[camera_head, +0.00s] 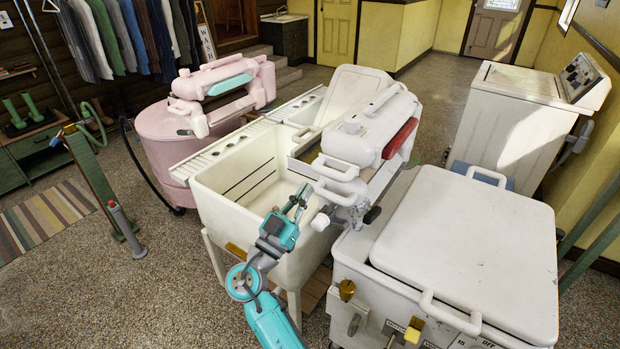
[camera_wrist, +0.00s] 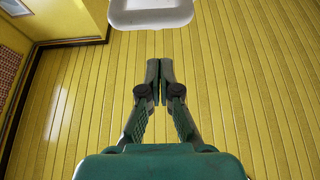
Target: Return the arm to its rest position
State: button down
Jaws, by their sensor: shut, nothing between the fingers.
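My gripper (camera_head: 301,194) is at the end of my turquoise arm, over the front right part of the white double wash tub (camera_head: 215,205). It is close to the white wringer (camera_head: 362,130), left of its lower knob; I cannot tell whether they touch. In the wrist view my gripper (camera_wrist: 160,72) has its two dark green fingers together at the tips, with nothing between them. A white rounded part (camera_wrist: 150,14) shows beyond the fingertips at the top edge, apart from them.
A white washer with a closed lid (camera_head: 470,225) stands at the right. A pink wringer washer (camera_head: 185,140) is behind the tub, on the left. A white dryer (camera_head: 520,110) stands at the back right. Speckled floor (camera_head: 120,290) is open at the lower left. Yellow planks (camera_wrist: 240,70) fill the wrist view's background.

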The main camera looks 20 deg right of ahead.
jog(key=s+d+f+n+y, duration=0.1)
jog(key=s+f+n+y, duration=0.2)
jog(key=f, duration=0.4)
jog(key=s+d+f+n+t+y, duration=0.1)
jog(key=s+f+n+y, duration=0.15)
jog(key=f, duration=0.45)
jog(key=s+d+f+n+y, duration=0.2)
jog(key=s+f+y, duration=0.1)
jog(key=f, duration=0.4)
jog(key=s+f+n+g+y, duration=0.1)
jog(key=s+f+n+y, duration=0.35)
jog(key=s+f, duration=0.7)
jog(key=s+a+r+n+y, duration=0.15)
jog(key=s+y, duration=0.35)
jog(key=s, duration=1.4)
jog(key=s+r+m, duration=0.2)
jog(key=s+r, duration=1)
jog(key=r, duration=0.2)
jog(key=shift+a+t+y, duration=0.3)
jog(key=shift+a+t, duration=0.05)
jog(key=shift+t, duration=0.05)
